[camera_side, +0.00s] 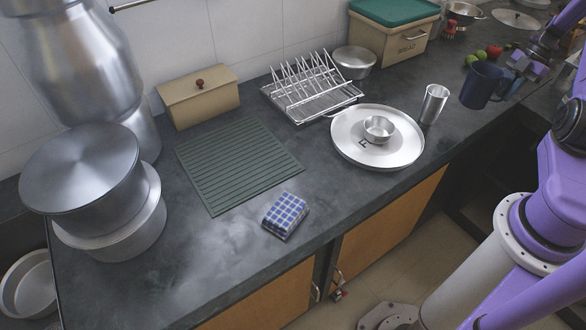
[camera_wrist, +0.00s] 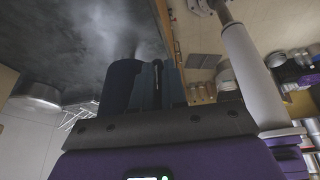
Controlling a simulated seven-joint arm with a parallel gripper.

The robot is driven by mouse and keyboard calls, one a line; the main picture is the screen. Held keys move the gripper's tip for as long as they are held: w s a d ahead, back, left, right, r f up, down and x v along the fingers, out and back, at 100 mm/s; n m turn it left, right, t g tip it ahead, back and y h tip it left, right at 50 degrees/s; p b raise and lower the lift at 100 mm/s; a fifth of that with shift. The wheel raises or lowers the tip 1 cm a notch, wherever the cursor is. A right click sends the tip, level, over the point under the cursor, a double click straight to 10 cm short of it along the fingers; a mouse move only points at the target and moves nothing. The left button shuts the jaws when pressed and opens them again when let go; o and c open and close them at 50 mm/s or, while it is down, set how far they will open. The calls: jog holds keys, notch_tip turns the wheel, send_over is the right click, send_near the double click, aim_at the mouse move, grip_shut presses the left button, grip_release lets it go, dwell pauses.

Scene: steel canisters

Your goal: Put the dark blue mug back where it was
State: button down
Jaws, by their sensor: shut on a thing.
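The dark blue mug (camera_side: 480,85) is upright at the right of the side view, right of the steel tumbler. My gripper (camera_side: 509,84) is at the mug's right side and shut on it, seemingly at the handle. The mug appears held above the counter near its front edge; the exact height is hard to tell. In the wrist view the mug (camera_wrist: 120,86) is a dark shape beside the fingers (camera_wrist: 158,84) of my gripper, and the grasp is partly hidden in shadow.
A steel tumbler (camera_side: 433,104) and a round tray (camera_side: 345,150) with a small bowl (camera_side: 378,128) stand left of the mug. Further left are a wire rack (camera_side: 308,88), a green ribbed mat (camera_side: 235,165) and a checked cloth (camera_side: 285,215). Fruit (camera_side: 482,55) lies behind the mug.

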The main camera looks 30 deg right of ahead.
notch_tip(320, 180, up, 10)
jog(key=w+a+n, duration=0.1)
jog(key=w+a, duration=0.5)
jog(key=a, duration=0.4)
jog(key=w+a+n+g, duration=0.1)
jog(key=w+a, duration=0.6)
jog(key=a, duration=0.3)
jog(key=w+a+n, duration=0.1)
jog(key=w+a, duration=0.5)
jog(key=a, duration=0.4)
jog(key=s+a+n+g, duration=0.1)
jog(key=s+a+n, duration=0.15)
jog(key=a, duration=1.45)
jog(key=s+a+n, duration=0.1)
jog(key=s+a, duration=0.3)
jog(key=a, duration=1.3)
jog(key=shift+m, duration=0.25)
jog(key=w+a+f, duration=0.2)
jog(key=w+f, duration=0.2)
jog(key=f, duration=0.1)
jog(key=w+a+f, duration=0.2)
jog(key=w+f, duration=0.2)
jog(key=w+a+f, duration=0.2)
jog(key=w+f, duration=0.2)
jog(key=f, duration=0.1)
jog(key=shift+w+a+f, duration=0.1)
jog(key=shift+f, duration=0.2)
jog(key=shift+w+f, duration=0.15)
jog(key=shift+f, duration=1.45)
